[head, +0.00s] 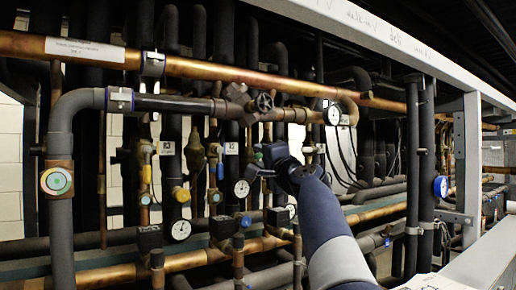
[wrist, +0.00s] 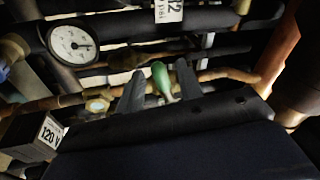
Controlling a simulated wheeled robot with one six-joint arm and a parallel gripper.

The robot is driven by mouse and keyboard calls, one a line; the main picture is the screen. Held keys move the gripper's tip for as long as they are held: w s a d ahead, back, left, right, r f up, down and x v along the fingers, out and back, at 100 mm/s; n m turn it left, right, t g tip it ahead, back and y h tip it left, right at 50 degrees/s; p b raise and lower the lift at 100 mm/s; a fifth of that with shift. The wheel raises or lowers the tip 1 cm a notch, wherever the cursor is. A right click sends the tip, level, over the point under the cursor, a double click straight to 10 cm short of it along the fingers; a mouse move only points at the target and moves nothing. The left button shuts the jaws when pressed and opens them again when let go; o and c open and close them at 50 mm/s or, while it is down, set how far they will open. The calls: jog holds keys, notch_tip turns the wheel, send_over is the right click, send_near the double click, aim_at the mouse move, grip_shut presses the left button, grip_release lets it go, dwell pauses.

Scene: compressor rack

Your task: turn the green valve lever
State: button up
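The green valve lever (wrist: 161,80) shows in the wrist view as a rounded green handle, slightly tilted. It appears between the two dark fingers of my gripper (wrist: 157,72), with a visible gap on each side. The fingers are open; I cannot tell how deep the lever sits between them. In the head view, a small green spot (head: 258,156) shows just left of my gripper (head: 256,172). The lever's lower end and valve body are mostly hidden.
A copper pipe (wrist: 225,74) runs behind the fingers, and a white gauge (wrist: 73,44) is at upper left. In the head view, a round handwheel (head: 264,102) and gauges (head: 241,188) crowd close around. Dense pipes leave little free room.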

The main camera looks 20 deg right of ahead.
jog(key=shift+p+x, duration=0.3)
jog(key=shift+x, duration=0.75)
jog(key=shift+c, duration=0.5)
grip_shut()
